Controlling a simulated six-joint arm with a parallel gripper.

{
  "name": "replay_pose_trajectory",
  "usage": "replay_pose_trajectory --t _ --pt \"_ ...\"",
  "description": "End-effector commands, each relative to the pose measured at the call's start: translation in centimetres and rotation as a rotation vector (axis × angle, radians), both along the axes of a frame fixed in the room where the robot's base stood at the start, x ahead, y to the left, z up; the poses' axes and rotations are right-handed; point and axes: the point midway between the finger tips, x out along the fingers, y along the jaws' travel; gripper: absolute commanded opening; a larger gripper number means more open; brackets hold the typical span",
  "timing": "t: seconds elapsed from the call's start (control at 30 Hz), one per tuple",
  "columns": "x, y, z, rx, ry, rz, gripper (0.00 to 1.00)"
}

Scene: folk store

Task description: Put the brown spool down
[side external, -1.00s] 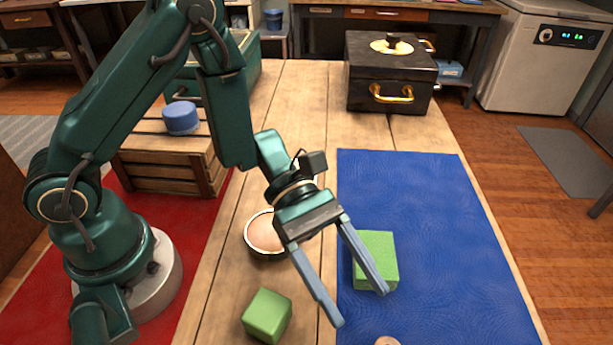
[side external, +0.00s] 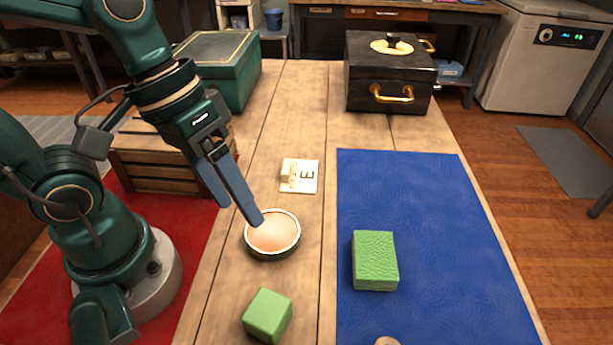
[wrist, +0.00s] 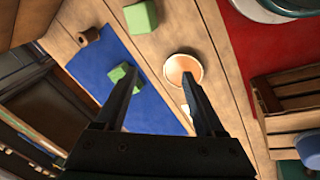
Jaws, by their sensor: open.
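The brown spool (wrist: 87,37) stands at the end of the blue mat (wrist: 150,92) in the wrist view. In the side view only the top of the spool (side external: 387,341) shows at the bottom edge, and the rest is cut off. My gripper (side external: 241,213) is open and empty, above and left of the round dish. In the wrist view my gripper (wrist: 158,73) has its two fingers spread with nothing between them. It is well apart from the spool.
A round dish (side external: 272,233), a green block (side external: 267,315) and a letter card (side external: 300,176) are on the wood. Another green block (side external: 375,260) is on the blue mat. A black box (side external: 389,72), wooden crate (side external: 165,170) and green case (side external: 225,65) stand farther back. Most of the mat is clear.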

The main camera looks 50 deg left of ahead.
Motion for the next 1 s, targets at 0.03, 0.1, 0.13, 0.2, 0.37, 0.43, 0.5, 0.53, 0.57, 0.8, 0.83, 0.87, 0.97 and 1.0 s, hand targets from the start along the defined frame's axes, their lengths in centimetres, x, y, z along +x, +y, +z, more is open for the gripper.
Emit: replay_pose_trajectory --t 0.03,0.1,0.13,0.2,0.37,0.43,0.5,0.53,0.57,0.8,0.83,0.87,0.97,1.0 --pt "0.3 1.2 0.6 0.061 -0.085 -0.016 0.71" --pt "0.6 2.8 1.1 0.142 -0.173 -0.035 0.71" --pt "0.7 3.3 1.3 0.172 -0.204 -0.041 0.71" --pt "0.9 4.4 1.8 0.229 -0.263 -0.051 0.71" --pt "1.1 5.5 2.3 0.290 -0.319 -0.059 0.71" --pt "1.1 5.6 2.3 0.294 -0.322 -0.060 0.71" --pt "1.1 5.5 2.3 0.293 -0.321 -0.060 0.71" --pt "1.1 5.5 2.3 0.293 -0.320 -0.060 0.71" --pt "1.1 5.5 2.3 0.293 -0.320 -0.060 0.71" --pt "1.1 5.5 2.3 0.292 -0.319 -0.061 0.71" --pt "1.1 5.5 2.3 0.292 -0.319 -0.061 0.71" --pt "1.1 5.5 2.3 0.292 -0.319 -0.061 0.71" --pt "1.1 5.5 2.3 0.292 -0.319 -0.061 0.71" --pt "1.1 5.5 2.3 0.292 -0.319 -0.061 0.71"
